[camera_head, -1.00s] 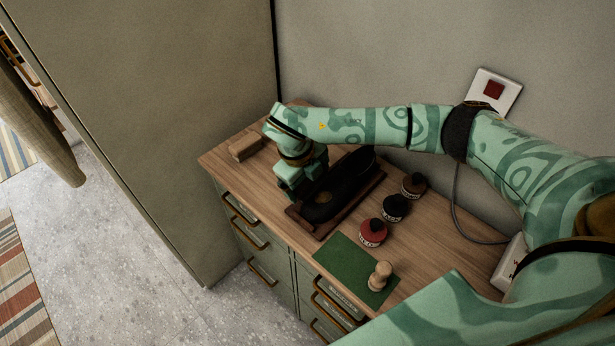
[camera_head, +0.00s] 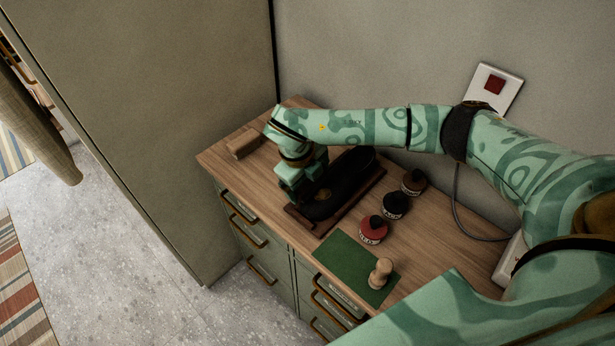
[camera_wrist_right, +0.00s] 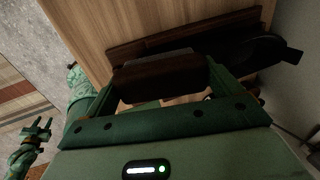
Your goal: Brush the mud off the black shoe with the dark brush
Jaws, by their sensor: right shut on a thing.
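The black shoe (camera_head: 352,172) lies on a dark wooden stand (camera_head: 326,230) on the bench. A small brownish patch, which looks like mud, shows on its near-left part. It also shows partly in the right wrist view (camera_wrist_right: 247,55), dim. My right gripper (camera_head: 301,192) is over the left end of the shoe. In the right wrist view it (camera_wrist_right: 160,88) is shut on the dark brush (camera_wrist_right: 158,79), beside the shoe; I cannot tell whether they touch. The brush is hidden in the head view. My left gripper (camera_wrist_right: 40,130) shows in the right wrist view, open and empty, away from the bench.
Three tins, red (camera_head: 373,230), black (camera_head: 396,205) and brown (camera_head: 414,182), stand right of the stand. A green mat (camera_head: 340,262) holds a wooden knob-topped piece (camera_head: 381,272). A wooden block (camera_head: 243,143) lies at the back left. A tall cabinet (camera_head: 160,110) stands left.

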